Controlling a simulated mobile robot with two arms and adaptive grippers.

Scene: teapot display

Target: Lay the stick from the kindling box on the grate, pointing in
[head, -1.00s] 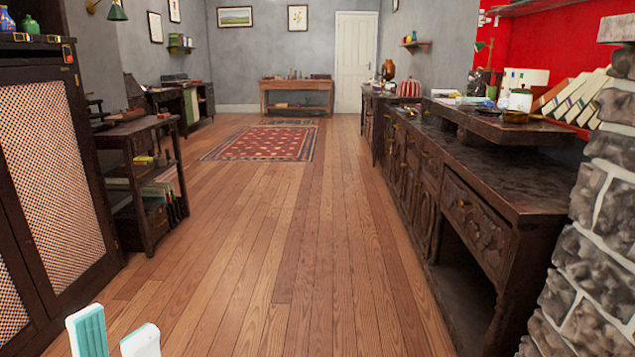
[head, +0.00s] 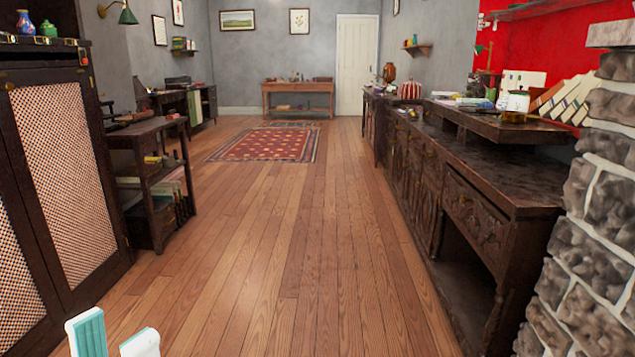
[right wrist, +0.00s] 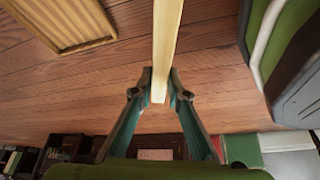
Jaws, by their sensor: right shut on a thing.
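My right gripper (right wrist: 158,88) is shut on a long pale wooden stick (right wrist: 167,40) in the right wrist view. The stick's near end sits between the fingertips and its other end runs out of the top of the picture. My left gripper (head: 113,338) shows at the bottom left of the head view, its fingertips apart with nothing between them. I cannot make out the grate or the kindling box in either view.
A dark cabinet (head: 65,180) and shelf stand (head: 155,180) line the left. A carved sideboard (head: 470,205) and stone pillar (head: 595,215) line the right. The wooden floor (head: 280,250) between is clear, with a rug (head: 265,144) farther back.

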